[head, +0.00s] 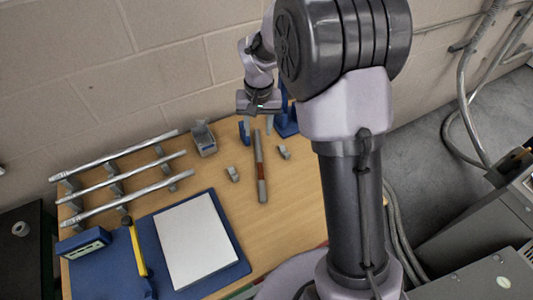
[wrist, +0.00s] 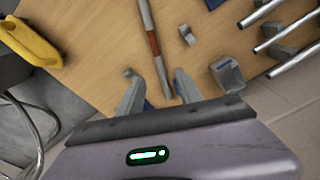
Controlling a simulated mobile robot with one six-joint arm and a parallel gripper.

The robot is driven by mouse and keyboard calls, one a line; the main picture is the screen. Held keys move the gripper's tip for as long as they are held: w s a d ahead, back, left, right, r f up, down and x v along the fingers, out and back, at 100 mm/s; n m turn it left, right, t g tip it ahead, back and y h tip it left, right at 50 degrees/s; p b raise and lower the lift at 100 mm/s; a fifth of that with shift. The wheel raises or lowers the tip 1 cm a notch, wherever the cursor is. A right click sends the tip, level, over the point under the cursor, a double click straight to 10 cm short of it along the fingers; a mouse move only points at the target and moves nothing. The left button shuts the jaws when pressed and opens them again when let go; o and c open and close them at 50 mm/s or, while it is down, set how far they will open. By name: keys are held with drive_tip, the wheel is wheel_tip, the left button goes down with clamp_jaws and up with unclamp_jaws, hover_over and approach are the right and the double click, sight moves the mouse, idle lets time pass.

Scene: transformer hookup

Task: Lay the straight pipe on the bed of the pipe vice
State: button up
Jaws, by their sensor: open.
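A grey straight pipe (head: 260,178) with a reddish band lies on the wooden table. Three silver straight pipes (head: 133,173) rest side by side on a rack at the left. My gripper (head: 258,130) is open and empty at the far end of the banded pipe. In the wrist view, the banded pipe (wrist: 149,28) runs between the open fingers (wrist: 155,74); I cannot tell how high they are above it. A blue piece (head: 287,124), perhaps the pipe vice, stands at the back edge, mostly hidden behind my arm; its bed is not visible.
Small grey blocks (head: 232,173) (head: 284,152) flank the banded pipe. A grey open box (head: 203,138) stands behind. A blue mat (head: 238,268) with a white sheet (head: 195,240), a yellow-handled tool (head: 137,247) and a blue device (head: 84,243) are in front. A wall is close behind the table.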

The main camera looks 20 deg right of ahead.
drive_tip(key=s+a+r+t, duration=0.1)
drive_tip(key=s+r+t, duration=0.1)
drive_tip(key=s+r, duration=0.95)
drive_tip(key=s+a+r+m+t+y, duration=0.1)
drive_tip(key=s+r, duration=0.1)
drive_tip(key=s, duration=0.5)
drive_tip(key=s+a+r+t, duration=0.1)
drive_tip(key=s+r+t, duration=0.1)
drive_tip(key=s, duration=0.6)
drive_tip(key=shift+a+r+m+y, duration=0.2)
drive_tip(key=shift+r+m+y, duration=0.2)
drive_tip(key=shift+r, duration=0.35)
drive_tip(key=shift+s, duration=0.1)
wheel_tip(320, 180, down, 9)
drive_tip(key=b, duration=0.9)
drive_tip(key=shift+f, duration=0.2)
drive_tip(key=shift+o, duration=0.5)
